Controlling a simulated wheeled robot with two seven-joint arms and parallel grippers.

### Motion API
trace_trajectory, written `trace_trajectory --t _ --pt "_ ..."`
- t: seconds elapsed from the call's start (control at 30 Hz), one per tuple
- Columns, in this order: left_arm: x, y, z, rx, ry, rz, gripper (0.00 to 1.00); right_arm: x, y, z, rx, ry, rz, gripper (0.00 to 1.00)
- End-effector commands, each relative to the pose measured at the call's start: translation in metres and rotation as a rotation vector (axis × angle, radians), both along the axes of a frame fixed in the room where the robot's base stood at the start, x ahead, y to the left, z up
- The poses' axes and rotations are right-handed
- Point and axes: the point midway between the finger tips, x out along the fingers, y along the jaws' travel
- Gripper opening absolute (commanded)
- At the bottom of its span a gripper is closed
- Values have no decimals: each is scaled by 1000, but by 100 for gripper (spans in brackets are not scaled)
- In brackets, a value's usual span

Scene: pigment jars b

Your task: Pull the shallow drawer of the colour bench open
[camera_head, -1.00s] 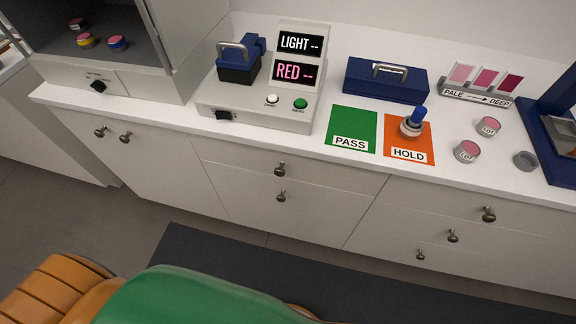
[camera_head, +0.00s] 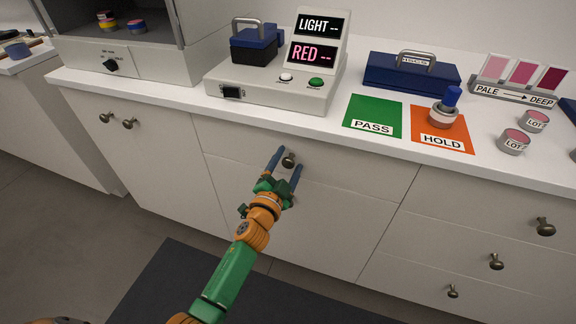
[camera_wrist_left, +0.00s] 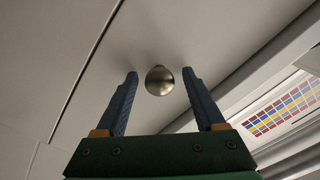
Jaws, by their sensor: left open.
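The shallow drawer (camera_head: 350,179) is the top front in the middle of the white colour bench, and it looks closed flush. Its round metal knob (camera_head: 289,160) shows near the left part of the front. My left gripper (camera_head: 289,158) is open, its two blue fingers pointing at the drawer front, one on each side of the knob. In the left wrist view the knob (camera_wrist_left: 159,81) lies between the open fingertips (camera_wrist_left: 160,75), with a gap on both sides. I cannot tell how far the tips are from the front. My right gripper is not in view.
Above the drawer, the worktop holds a meter (camera_head: 270,90), a blue case (camera_head: 410,73), a green PASS mat (camera_head: 372,117) and an orange HOLD mat (camera_head: 441,138) with a jar. More drawers with knobs (camera_head: 545,227) lie to the right. The floor in front is free.

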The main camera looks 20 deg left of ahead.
Motion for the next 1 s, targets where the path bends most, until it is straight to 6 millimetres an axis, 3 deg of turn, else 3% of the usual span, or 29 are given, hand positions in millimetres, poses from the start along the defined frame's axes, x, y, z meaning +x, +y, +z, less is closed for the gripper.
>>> trace_trajectory --t 0.2,0.27,0.47,0.5,1.0 --pt "1 0 0 -1 1 0 71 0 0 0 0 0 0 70" --pt "1 0 0 -1 1 0 57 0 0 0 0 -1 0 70" --pt "1 0 -1 -1 1 0 4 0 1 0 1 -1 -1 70" --pt "1 0 -1 -1 1 0 0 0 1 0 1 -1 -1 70" --pt "0 0 -1 -1 2 -1 0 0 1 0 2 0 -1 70"
